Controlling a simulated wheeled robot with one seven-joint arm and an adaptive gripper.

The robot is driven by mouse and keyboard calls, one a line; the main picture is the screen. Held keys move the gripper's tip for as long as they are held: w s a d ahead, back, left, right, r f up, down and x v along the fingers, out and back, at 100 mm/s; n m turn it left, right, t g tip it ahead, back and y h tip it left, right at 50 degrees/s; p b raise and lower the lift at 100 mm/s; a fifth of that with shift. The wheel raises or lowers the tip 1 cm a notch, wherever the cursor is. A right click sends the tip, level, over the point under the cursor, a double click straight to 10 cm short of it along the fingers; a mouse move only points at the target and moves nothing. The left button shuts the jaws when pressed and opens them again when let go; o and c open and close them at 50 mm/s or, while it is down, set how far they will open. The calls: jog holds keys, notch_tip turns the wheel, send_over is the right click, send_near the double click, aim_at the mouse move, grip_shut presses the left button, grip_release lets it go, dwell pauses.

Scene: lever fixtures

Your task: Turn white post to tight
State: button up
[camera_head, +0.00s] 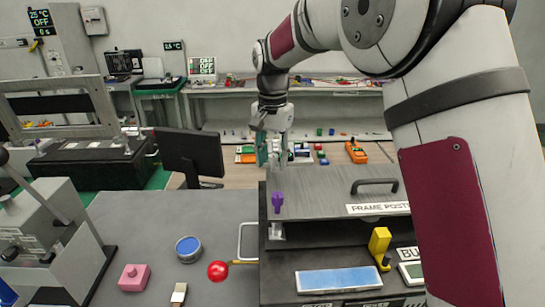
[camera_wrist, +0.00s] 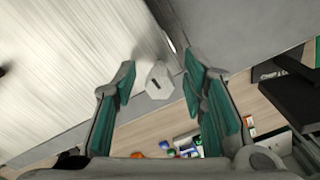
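The white post shows in the wrist view as a pale, many-sided knob (camera_wrist: 158,80) with a short dark mark on its top. It stands beside the edge of a brushed metal plate. I cannot pick it out in the head view. My gripper (camera_head: 273,158) points down above the far edge of the bench fixture. In the wrist view my gripper (camera_wrist: 161,70) is open, with one green-padded finger on each side of the knob. A gap shows between the knob and both fingers, and I cannot tell how far below the fingertips it sits.
A purple post (camera_head: 277,202) stands on the metal plate (camera_head: 320,190), nearer than my gripper. The plate has a dark handle (camera_head: 375,184). A yellow lever (camera_head: 379,246), a red ball knob (camera_head: 218,271) and a monitor (camera_head: 192,153) are nearby.

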jog(key=shift+r, duration=0.1)
notch_tip(320, 180, up, 12)
dwell(0.5)
jog(key=s+d+r+n+t, duration=0.1)
jog(key=s+d+r+n, duration=0.1)
jog(key=s+d, duration=0.45)
jog(key=s+d+r+n+t, duration=0.1)
jog(key=s+d+r+t, duration=0.2)
jog(key=s, duration=0.6)
jog(key=s+d+f+n, duration=0.1)
jog(key=s+d+f, duration=0.1)
jog(key=s, duration=0.4)
jog(key=s+d+f+n, duration=0.1)
jog(key=s+d+f, duration=0.1)
jog(key=s+f, duration=0.2)
jog(key=s+d+f+n+t, duration=0.1)
jog(key=s+d+f, duration=0.1)
jog(key=s, duration=0.5)
jog(key=shift+s+d+f, duration=0.3)
jog(key=shift+d+f, duration=0.1)
jog(key=shift+f, duration=0.2)
